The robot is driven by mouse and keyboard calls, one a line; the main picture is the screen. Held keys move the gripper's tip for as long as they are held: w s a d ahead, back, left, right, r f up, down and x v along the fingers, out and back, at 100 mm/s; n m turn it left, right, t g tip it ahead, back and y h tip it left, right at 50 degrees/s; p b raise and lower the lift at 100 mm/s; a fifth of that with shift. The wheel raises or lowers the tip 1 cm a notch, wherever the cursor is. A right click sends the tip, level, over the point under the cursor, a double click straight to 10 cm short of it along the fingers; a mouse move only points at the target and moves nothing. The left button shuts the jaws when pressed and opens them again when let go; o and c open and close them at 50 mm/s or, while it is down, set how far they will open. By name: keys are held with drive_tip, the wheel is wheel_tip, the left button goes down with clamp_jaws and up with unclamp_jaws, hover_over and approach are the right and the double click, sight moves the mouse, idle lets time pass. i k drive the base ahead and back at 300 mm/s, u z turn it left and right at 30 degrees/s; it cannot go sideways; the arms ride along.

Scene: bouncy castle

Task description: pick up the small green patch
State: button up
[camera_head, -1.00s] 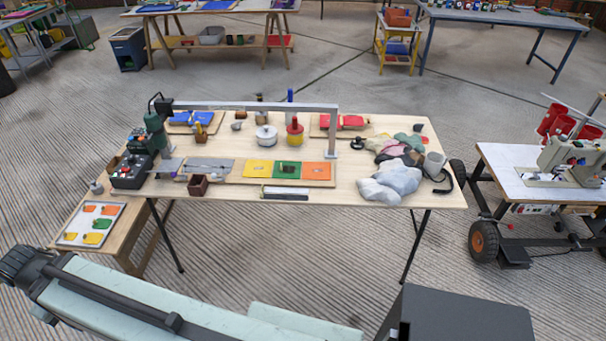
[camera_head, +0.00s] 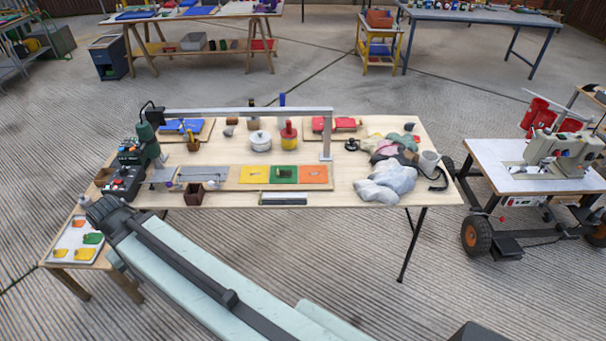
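A small green patch (camera_head: 93,238) lies on a white tray (camera_head: 62,243) on a low wooden side table at the left, with small orange and yellow patches beside it. A larger green square (camera_head: 284,174) lies between a yellow and an orange square on a board on the main table. My pale arm link crosses the lower left, and its dark joint is in front of the side table, close to the tray in the picture. My gripper's fingers cannot be made out, and nothing is seen held.
The main workbench (camera_head: 350,190) carries a metal gantry, a green machine (camera_head: 150,148), pots and a heap of grey cloth (camera_head: 386,182). A sewing machine cart (camera_head: 540,170) stands at the right. Ribbed floor is open in front of the bench.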

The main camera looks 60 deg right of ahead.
sight(279, 173)
drive_tip(key=z, duration=0.25)
drive_tip(key=i, duration=1.5)
drive_tip(key=u, duration=0.05)
